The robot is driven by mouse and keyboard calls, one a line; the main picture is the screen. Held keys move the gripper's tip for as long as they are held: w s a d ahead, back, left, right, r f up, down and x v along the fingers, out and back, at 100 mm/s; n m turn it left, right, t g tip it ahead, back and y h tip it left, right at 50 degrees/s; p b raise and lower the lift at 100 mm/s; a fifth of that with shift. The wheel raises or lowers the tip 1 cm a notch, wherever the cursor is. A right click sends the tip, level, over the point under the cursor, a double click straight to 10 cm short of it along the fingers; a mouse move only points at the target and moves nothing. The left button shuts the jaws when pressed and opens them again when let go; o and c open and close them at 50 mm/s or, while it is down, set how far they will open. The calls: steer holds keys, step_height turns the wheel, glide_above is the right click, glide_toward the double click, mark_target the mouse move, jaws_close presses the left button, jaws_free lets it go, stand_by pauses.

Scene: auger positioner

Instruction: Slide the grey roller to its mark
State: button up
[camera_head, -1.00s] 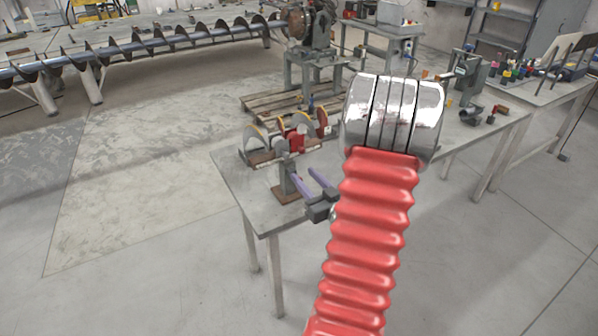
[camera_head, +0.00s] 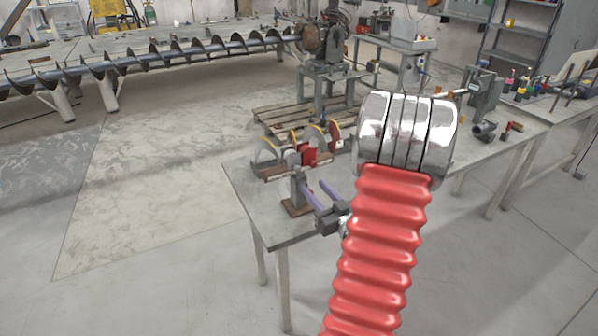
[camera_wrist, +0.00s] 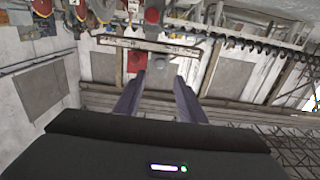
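My gripper (camera_head: 314,186) has two purple fingers spread apart, with nothing seen between them. It points at the small positioner on the near table, close to a grey upright post (camera_head: 297,188) on a brown base. In the wrist view the open fingers (camera_wrist: 158,76) point towards a red block (camera_wrist: 137,62) and a grey part (camera_wrist: 187,59) on a bar. The red block (camera_head: 308,154) also shows in the head view, beside a grey part (camera_head: 292,157). I cannot tell for sure which grey part is the roller, and no mark is clear.
The grey table (camera_head: 270,225) carries the positioner with yellow-edged half discs (camera_head: 268,152) and a red disc (camera_head: 334,136). My red ribbed arm hides part of the table. A vise (camera_head: 484,92) stands further right. A long auger (camera_head: 150,55) lies behind. The left floor is clear.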

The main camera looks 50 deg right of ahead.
mark_target(298, 170)
steer(key=x, duration=1.2)
steer(key=shift+w+d, duration=0.1)
steer(key=shift+c, duration=0.4)
jaws_close()
